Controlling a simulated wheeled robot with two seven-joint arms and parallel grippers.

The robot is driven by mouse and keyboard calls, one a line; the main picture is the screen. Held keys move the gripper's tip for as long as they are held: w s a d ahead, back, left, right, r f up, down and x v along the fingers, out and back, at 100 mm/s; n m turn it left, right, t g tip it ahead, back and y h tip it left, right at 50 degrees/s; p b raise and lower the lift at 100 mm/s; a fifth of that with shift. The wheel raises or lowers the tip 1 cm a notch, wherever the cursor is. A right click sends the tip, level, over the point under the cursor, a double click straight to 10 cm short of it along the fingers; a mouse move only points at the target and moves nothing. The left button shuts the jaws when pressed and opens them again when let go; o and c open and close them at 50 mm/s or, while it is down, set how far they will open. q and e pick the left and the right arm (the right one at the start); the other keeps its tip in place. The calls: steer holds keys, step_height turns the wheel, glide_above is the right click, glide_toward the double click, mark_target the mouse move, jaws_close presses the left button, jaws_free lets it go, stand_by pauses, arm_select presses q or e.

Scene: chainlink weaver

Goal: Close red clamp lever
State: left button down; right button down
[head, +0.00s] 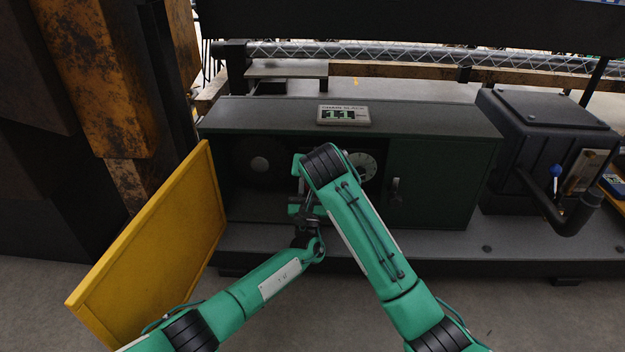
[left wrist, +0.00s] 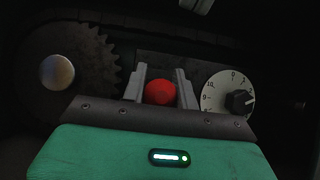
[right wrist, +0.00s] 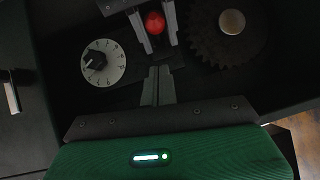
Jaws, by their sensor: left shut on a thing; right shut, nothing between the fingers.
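The red clamp lever shows as a round red knob (left wrist: 160,92) inside the dark cabinet, between the toothed wheel and the dial. My left gripper (left wrist: 161,76) is shut on the knob, one finger on each side. The right wrist view also shows the knob (right wrist: 155,23) between the left gripper's fingers (right wrist: 154,36). My right gripper (right wrist: 158,72) is shut and empty, just apart from the knob and left fingers. In the head view my arms hide the knob, and the rest of the lever cannot be made out.
The green cabinet (head: 440,180) has its yellow door (head: 160,245) swung open at the left. Inside are a toothed wheel (left wrist: 57,72) and a white numbered dial (left wrist: 222,95), close beside the grippers. A display box (head: 343,116) sits on top. A dark machine (head: 545,130) stands at the right.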

arm_select(q)
steer(key=shift+f, duration=0.1)
arm_select(e)
steer(key=shift+w+a+f, duration=0.15)
steer(key=shift+w+f, duration=0.2)
steer(key=shift+f, duration=0.5)
steer(key=shift+w+a+f, duration=0.1)
steer(key=shift+w+f, duration=0.25)
steer(key=shift+f, duration=0.45)
steer(key=shift+w+a+f, duration=0.15)
steer(key=shift+w+f, duration=0.2)
steer(key=shift+f, duration=0.5)
